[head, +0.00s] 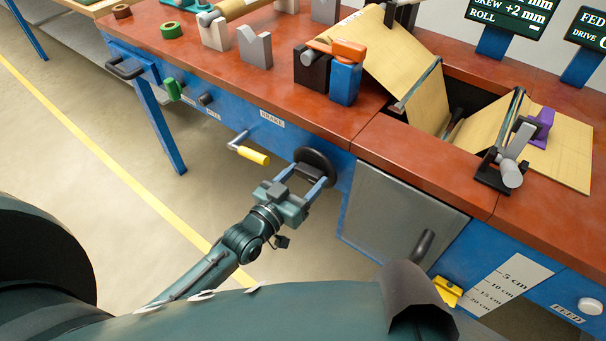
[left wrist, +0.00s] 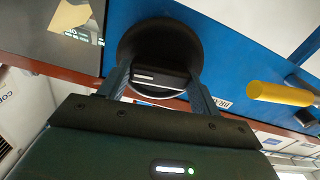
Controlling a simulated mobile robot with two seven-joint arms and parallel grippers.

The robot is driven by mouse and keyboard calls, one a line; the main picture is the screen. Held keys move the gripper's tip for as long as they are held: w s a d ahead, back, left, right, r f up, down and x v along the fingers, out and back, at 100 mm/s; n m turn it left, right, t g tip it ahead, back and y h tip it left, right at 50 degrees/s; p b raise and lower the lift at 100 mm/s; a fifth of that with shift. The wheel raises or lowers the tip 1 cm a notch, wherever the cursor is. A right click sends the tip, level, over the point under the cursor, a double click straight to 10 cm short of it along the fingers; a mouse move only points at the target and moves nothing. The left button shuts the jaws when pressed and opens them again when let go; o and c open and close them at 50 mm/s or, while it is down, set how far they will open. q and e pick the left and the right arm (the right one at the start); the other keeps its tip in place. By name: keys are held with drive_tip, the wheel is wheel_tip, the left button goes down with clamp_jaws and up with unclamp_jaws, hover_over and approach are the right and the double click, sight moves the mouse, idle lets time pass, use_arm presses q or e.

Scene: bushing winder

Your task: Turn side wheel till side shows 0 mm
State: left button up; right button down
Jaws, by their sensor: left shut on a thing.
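A black round wheel (head: 319,157) sits on the blue front face of the bench, right of the BRAKE label. My left gripper (head: 307,172) reaches it from below, its two fingers shut on the wheel's middle part. In the left wrist view the wheel (left wrist: 158,38) fills the space ahead of the fingers (left wrist: 160,85). A dark display (head: 510,16) at the top right reads "SKEW +2 mm" and "ROLL". My right gripper is not in view.
A crank with a yellow handle (head: 252,154) stands out left of the wheel. A grey door (head: 400,212) with a dark handle (head: 423,246) is to its right. A blue and orange block (head: 346,80) stands on the red benchtop (head: 215,65) above. The floor in front is clear.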

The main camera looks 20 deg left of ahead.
use_arm(q)
drive_tip(key=shift+n, duration=0.6)
drive_tip(key=o, duration=1)
drive_tip(key=v, duration=1.3)
drive_tip(key=shift+s+p, duration=0.1)
drive_tip(key=shift+p, duration=0.25)
